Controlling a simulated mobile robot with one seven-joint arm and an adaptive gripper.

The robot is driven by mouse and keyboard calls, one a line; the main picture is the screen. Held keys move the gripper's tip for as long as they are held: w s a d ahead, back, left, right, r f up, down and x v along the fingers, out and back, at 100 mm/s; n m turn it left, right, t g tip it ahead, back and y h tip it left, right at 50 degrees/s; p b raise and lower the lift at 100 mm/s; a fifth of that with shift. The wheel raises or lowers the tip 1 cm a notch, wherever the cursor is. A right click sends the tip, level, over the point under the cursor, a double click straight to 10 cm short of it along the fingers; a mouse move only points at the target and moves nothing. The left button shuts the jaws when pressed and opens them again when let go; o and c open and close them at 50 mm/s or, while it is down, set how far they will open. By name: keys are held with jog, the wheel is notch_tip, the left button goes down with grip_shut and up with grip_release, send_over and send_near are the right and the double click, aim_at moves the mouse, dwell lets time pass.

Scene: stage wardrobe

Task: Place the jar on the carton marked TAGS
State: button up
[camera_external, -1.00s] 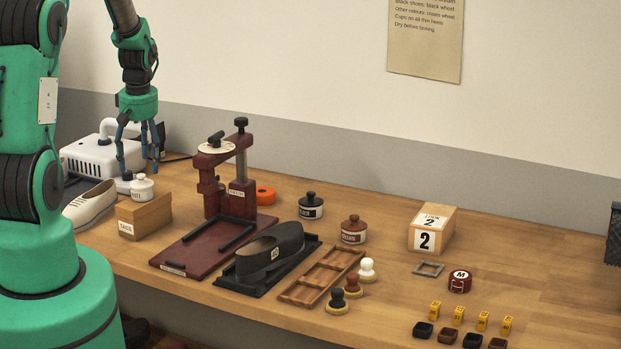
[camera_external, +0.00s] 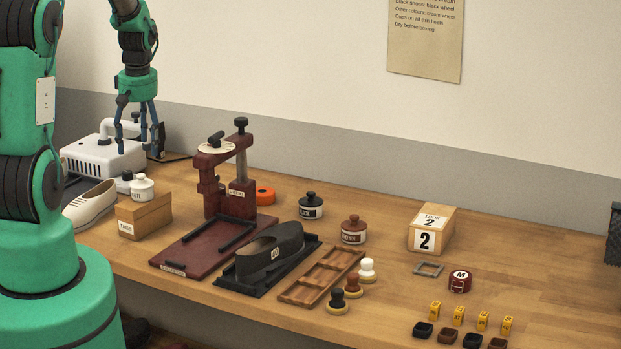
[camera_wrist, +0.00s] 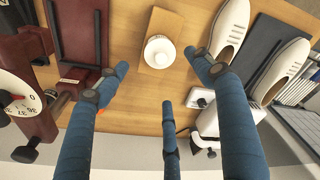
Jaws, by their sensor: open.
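The white jar (camera_external: 141,187), with a knobbed lid and a partly readable label, stands upright on top of the wooden carton marked TAGS (camera_external: 126,227). In the wrist view the jar (camera_wrist: 158,51) is seen from above, toward one end of the carton (camera_wrist: 166,22). My gripper (camera_external: 137,152) is open and empty, its fingers spread above and apart from the jar. A black jar (camera_external: 311,207) and a brown jar (camera_external: 353,231) stand on the bench farther right.
A dark red press (camera_external: 238,170) stands right of the carton. A white machine (camera_external: 100,157) with a curved pipe is behind it, and a cream shoe (camera_external: 90,205) lies left. A black shoe (camera_external: 270,252) and a wooden tray (camera_external: 320,277) are farther right.

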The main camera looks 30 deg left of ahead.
dwell(0.3)
jog(key=s+d+r+m+t, duration=0.1)
jog(key=s+d+r+m, duration=0.2)
jog(key=r, duration=0.4)
jog(key=s+d+r, duration=0.4)
jog(key=d+r, duration=0.1)
jog(key=r, duration=0.1)
jog(key=s+d+r+m+t, duration=0.1)
jog(key=s+d+r+m, duration=0.2)
jog(key=r, duration=0.4)
jog(key=s+d+r+m+t, duration=0.1)
jog(key=s+d+r, duration=0.2)
jog(key=s, duration=0.3)
jog(key=s+d+r+m+t, duration=0.1)
jog(key=s+d+r+m, duration=0.1)
jog(key=s+d, duration=0.3)
jog(key=s+d+r+m+h, duration=0.1)
jog(key=s+d+r, duration=0.3)
jog(key=s, duration=0.5)
jog(key=shift+s+m+t, duration=0.2)
jog(key=shift+m+t, duration=0.2)
jog(key=shift+m, duration=0.2)
jog(key=shift+f, duration=0.1)
notch_tip(320, 180, down, 9)
jog(key=b, duration=0.9)
